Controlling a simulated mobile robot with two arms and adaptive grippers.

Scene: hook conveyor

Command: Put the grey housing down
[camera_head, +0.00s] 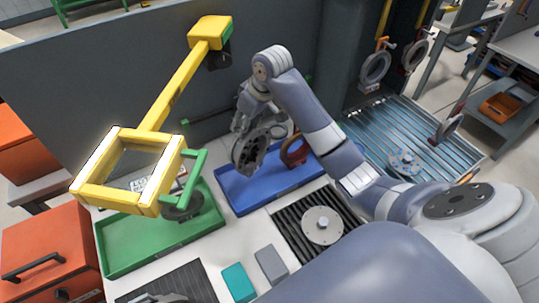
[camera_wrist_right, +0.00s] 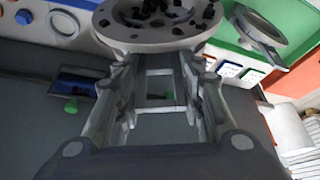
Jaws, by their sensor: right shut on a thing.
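The grey housing (camera_head: 250,150) is a round, flanged part with dark openings. My right gripper (camera_head: 247,112) is shut on it and holds it tilted, with its face turned sideways, over the left part of the blue tray (camera_head: 240,197). In the right wrist view, the housing (camera_wrist_right: 160,38) lies across the fingertips at the top of the picture. I cannot tell from these views whether its lower edge touches the tray. My left gripper does not show clearly in either view.
A red-brown ring-shaped part (camera_head: 294,152) stands in the blue tray, right of the housing. The green tray (camera_head: 150,250) is at the left, with a dark round part (camera_head: 182,207) under a yellow-framed lamp (camera_head: 128,170). A disc (camera_head: 322,225) sits on a black ribbed mat. Grey and teal blocks are in front.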

